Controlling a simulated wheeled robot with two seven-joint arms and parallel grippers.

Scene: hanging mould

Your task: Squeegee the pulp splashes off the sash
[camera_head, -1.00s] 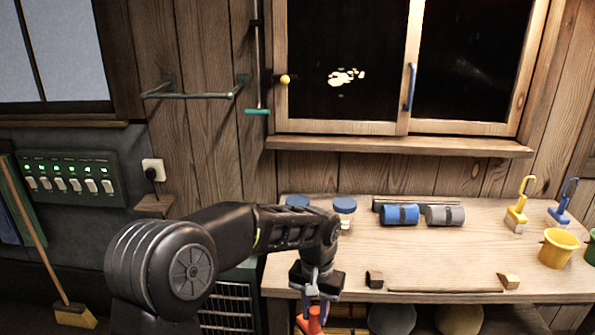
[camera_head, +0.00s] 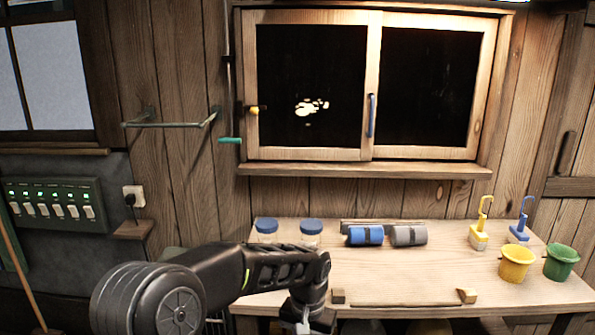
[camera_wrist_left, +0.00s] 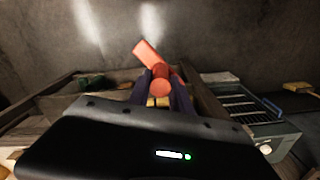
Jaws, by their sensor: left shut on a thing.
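Pale cream pulp splashes (camera_head: 311,106) mark the dark glass of the left window sash (camera_head: 311,155), around the middle of its pane. The sash has a yellow knob (camera_head: 253,110) on its left frame. My left gripper (camera_wrist_left: 161,92) is shut on a red-orange tool (camera_wrist_left: 150,55), seen in the left wrist view with a flat block end and a rounded part between the fingers. Whether it is the squeegee I cannot tell. In the head view my left wrist is low, at the bench's front edge, and the fingertips and tool are cut off. My right gripper is not in view.
The bench (camera_head: 400,285) holds jars with blue lids (camera_head: 311,230), blue and grey rolls (camera_head: 365,235), yellow and blue brushes, and yellow (camera_head: 516,263) and green buckets. A sill (camera_head: 360,170) juts out under the window. A rail (camera_head: 165,124) sticks out left of it.

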